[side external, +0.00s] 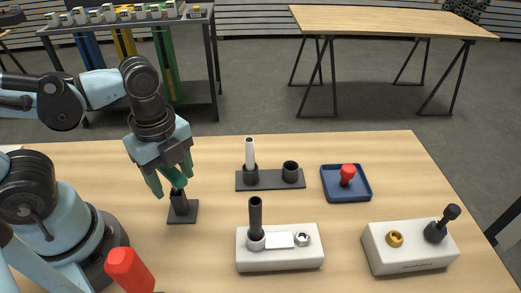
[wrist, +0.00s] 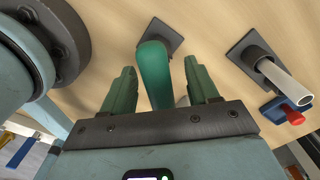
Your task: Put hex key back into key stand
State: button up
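The hex key (wrist: 155,68) has a thick green handle, which also shows in the side view (side external: 179,184). The handle stands directly over the black key stand (side external: 182,209), a small post on a square base. The key's metal shaft is hidden, and the key appears to sit in the stand. My gripper (wrist: 159,66) is above the stand with its two green fingers spread, one on each side of the handle. In the wrist view, gaps show between the handle and both fingers. The stand's base (wrist: 164,31) shows beyond the handle.
To the right are a dark two-post holder (side external: 270,180) with a white tube, a blue tray (side external: 346,194) with a red piece, and two white blocks (side external: 280,258) (side external: 410,258) with fittings. A red object (side external: 130,270) is at the front left. Table space right of the stand is clear.

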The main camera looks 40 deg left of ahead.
jog(key=shift+r, duration=0.1)
jog(key=shift+r, duration=5.95)
notch_tip(320, 180, up, 6)
jog(key=w+a+f+n+t, duration=0.2)
jog(key=w+f+n, duration=0.3)
jog(key=n, duration=0.4)
jog(key=w+a+f+n+t, duration=0.3)
jog(key=w+f+n+t, duration=0.1)
jog(key=f+n, duration=0.3)
jog(key=shift+w+f+n+t, duration=0.4)
jog(key=shift+n+t, duration=0.1)
jog(key=shift+n, duration=0.5)
